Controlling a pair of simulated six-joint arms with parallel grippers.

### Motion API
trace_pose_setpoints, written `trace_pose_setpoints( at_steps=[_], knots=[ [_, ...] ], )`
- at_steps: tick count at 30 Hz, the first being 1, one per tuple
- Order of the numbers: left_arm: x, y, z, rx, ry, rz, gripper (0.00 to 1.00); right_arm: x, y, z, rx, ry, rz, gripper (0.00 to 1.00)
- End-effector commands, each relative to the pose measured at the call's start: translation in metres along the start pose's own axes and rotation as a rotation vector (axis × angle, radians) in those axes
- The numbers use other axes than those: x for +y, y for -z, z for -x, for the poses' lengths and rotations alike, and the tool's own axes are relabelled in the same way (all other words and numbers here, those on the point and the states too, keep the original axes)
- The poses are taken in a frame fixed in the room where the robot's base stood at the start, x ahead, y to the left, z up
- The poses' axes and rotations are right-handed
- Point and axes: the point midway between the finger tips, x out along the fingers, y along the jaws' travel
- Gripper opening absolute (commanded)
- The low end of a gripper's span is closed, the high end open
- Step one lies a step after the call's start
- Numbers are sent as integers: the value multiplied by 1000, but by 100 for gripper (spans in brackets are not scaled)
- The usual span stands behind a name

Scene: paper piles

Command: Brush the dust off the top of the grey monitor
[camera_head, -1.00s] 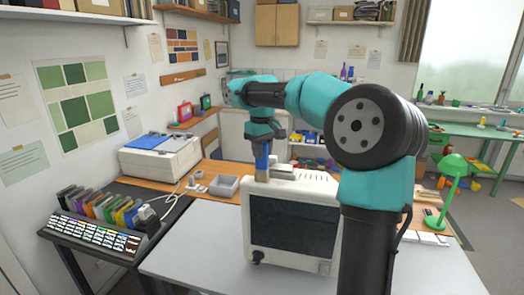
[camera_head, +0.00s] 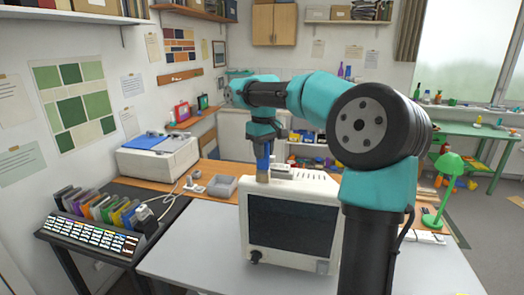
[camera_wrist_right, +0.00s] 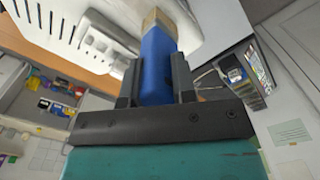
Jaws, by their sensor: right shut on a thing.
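The grey monitor (camera_head: 245,215), off-white with a dark screen, stands upright on the light table. My right gripper (camera_head: 263,147) points down above the left part of its top, shut on a brush with a blue handle (camera_head: 263,163) and tan bristles (camera_head: 263,178). The bristles are at the monitor's top-left edge; whether they touch it is hard to tell. In the right wrist view the fingers (camera_wrist_right: 155,85) clasp the blue handle (camera_wrist_right: 156,60), with the tan bristles (camera_wrist_right: 155,18) beyond, against the pale casing. No dust can be made out. My left gripper is not in view.
A grey tray (camera_head: 223,186) and small white items lie behind the monitor to the left. A printer-like box (camera_head: 157,158) stands further left. A dark stand with coloured cases (camera_head: 100,208) is at the left. The table's front (camera_head: 210,265) is clear.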

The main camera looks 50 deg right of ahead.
Motion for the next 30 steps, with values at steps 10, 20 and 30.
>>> trace_pose_setpoints(
  at_steps=[10, 20, 30],
  knots=[
    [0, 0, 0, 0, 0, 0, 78, -5, 7, 0, -1, 0, 1, 1],
    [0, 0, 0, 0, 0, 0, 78, -14, 19, 2, 1, 0, 0, 1],
    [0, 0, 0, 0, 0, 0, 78, -14, 19, 2, 1, 0, 0, 1]
  ],
)
